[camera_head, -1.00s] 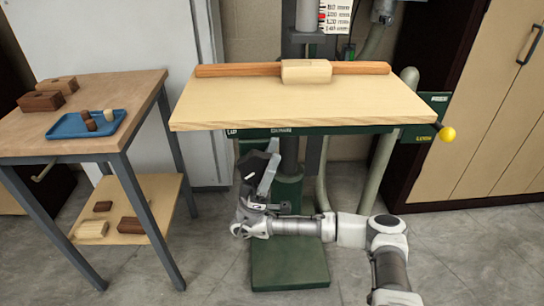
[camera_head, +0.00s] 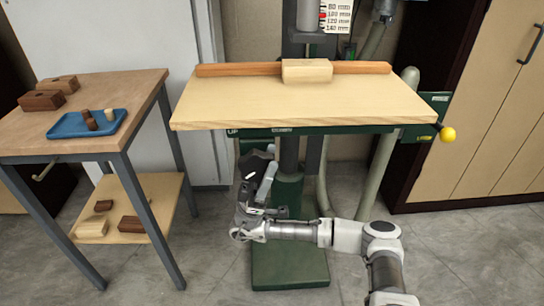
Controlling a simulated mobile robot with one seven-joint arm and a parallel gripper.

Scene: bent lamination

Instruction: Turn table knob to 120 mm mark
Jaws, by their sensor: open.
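The yellow ball knob (camera_head: 447,134) sits on a short dark stem at the right end of the drill-press table, beside a green label plate. The table (camera_head: 370,105) is a pale board on a green frame. A white millimetre scale (camera_head: 338,15) hangs on the column at the top, with a red marker (camera_head: 322,16) at its left edge, seemingly near the 100 mm line. My gripper (camera_head: 262,180) is open and empty. It points upward below the left half of the table, far left of the knob. Its fingertips are small and partly unclear.
A wooden fence (camera_head: 225,70) and a light block (camera_head: 307,70) lie along the table's back. A workbench (camera_head: 105,88) at left bears a blue tray (camera_head: 70,130) and dark blocks. Hoses hang behind the table. A wooden cabinet (camera_head: 500,110) stands at right. Floor is clear at right.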

